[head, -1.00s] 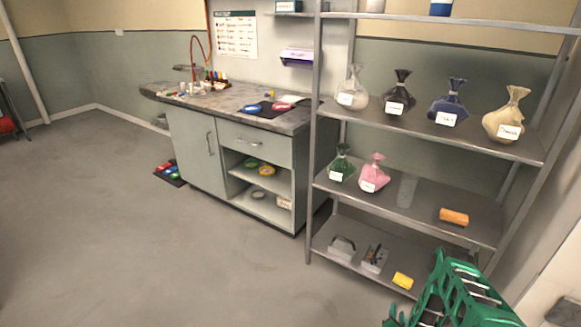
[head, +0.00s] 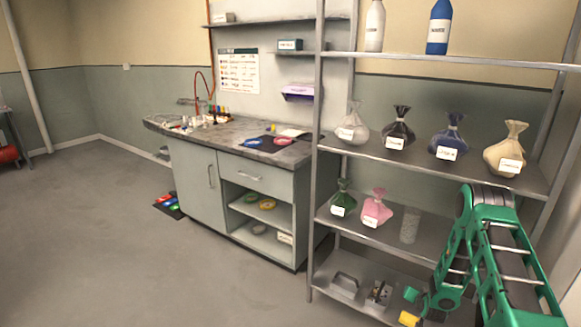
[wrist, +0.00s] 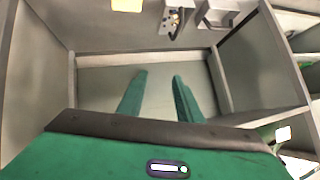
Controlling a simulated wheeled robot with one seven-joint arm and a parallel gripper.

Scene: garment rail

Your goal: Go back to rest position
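My green arm stands at the right in the head view, bent over in front of the shelf rack. My gripper (head: 414,297) is low, in front of the bottom shelf near the yellow block (head: 408,319). In the wrist view my gripper (wrist: 160,74) shows two green fingers apart with nothing between them. They point at a bare grey panel or floor area.
The metal rack (head: 440,62) holds tied bags, bottles and a clear cylinder (head: 409,225). The floor (head: 90,240) at the left is clear.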

